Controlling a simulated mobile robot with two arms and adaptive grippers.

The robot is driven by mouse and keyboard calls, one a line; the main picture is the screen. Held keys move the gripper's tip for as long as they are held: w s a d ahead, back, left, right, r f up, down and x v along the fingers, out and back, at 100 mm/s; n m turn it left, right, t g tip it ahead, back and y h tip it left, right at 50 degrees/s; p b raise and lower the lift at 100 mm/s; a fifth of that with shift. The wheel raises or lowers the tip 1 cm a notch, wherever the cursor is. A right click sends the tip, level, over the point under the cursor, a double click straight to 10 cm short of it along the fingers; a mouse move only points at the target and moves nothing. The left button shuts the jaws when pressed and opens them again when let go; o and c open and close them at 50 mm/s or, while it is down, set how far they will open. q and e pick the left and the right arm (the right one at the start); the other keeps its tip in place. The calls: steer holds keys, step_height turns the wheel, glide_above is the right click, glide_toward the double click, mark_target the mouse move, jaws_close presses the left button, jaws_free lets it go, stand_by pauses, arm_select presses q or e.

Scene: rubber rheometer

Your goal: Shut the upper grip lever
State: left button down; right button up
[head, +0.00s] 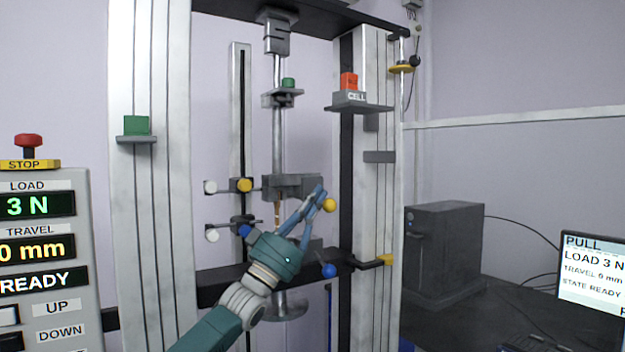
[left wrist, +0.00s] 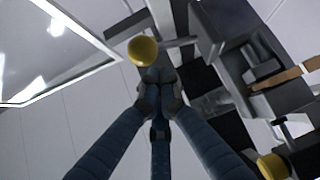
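The upper grip (head: 285,187) is a dark grey block on the vertical rod of the test frame. A lever with a yellow ball (head: 329,205) sticks out at its right side. Another yellow knob (head: 244,185) is on its left. My left gripper (head: 319,194) is right at the lever ball, its fingers slanting up to the right. In the left wrist view the fingertips (left wrist: 159,78) are drawn together with nothing seen between them. A yellow ball (left wrist: 143,51) shows just past the tips; I cannot tell if they touch. My right gripper is out of view.
A lower grip with blue knobs, one being the blue ball (head: 328,270), lies below. A tan strip (head: 277,213) hangs under the upper grip. The frame's right column (head: 375,220) stands close right of my gripper. A control panel (head: 45,260) is at left.

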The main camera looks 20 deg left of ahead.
arm_select(q)
steer(key=shift+a+f, duration=0.15)
steer(key=shift+f, duration=0.25)
steer(key=shift+f, duration=0.1)
stand_by(0.4)
steer(key=v, duration=1.2)
